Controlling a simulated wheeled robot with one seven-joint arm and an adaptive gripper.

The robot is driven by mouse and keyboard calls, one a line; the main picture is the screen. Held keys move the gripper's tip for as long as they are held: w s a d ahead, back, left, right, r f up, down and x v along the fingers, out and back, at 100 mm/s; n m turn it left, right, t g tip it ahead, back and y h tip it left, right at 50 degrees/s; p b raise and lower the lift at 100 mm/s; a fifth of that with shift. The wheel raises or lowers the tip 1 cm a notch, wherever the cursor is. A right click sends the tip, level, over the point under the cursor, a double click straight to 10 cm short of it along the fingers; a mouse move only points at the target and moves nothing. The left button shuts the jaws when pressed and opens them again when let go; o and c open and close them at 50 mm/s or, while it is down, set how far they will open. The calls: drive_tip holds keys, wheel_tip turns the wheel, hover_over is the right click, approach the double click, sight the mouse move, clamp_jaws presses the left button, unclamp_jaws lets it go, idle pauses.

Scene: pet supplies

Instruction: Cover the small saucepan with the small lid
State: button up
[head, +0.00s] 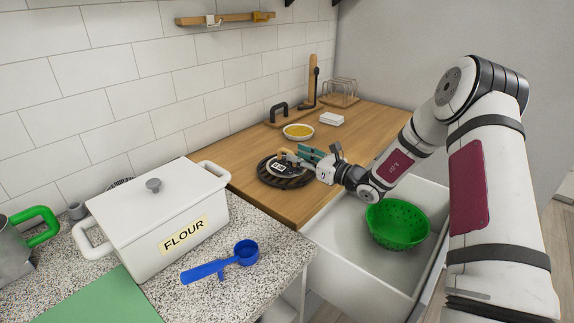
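My gripper (298,157) reaches in from the right over the wooden counter, at a dark round item (286,180) with a ridged rim. A pale curved piece (287,153) and a small dark part with white markings show at the fingertips. I cannot tell whether the fingers are open or closed on something. I cannot clearly identify the small lid or the small saucepan; the dark round item is too small and partly covered to name. A metal vessel with a green handle (42,222) is cut off at the left edge.
A white FLOUR box (150,225) and a blue measuring scoop (222,262) stand on the speckled counter. A yellow-filled bowl (298,131) and a white block (331,119) are behind my gripper.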

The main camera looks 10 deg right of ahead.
sight(287, 151)
drive_tip(key=x, duration=0.5)
drive_tip(key=shift+a+f, duration=0.1)
drive_tip(key=shift+f, duration=0.1)
clamp_jaws()
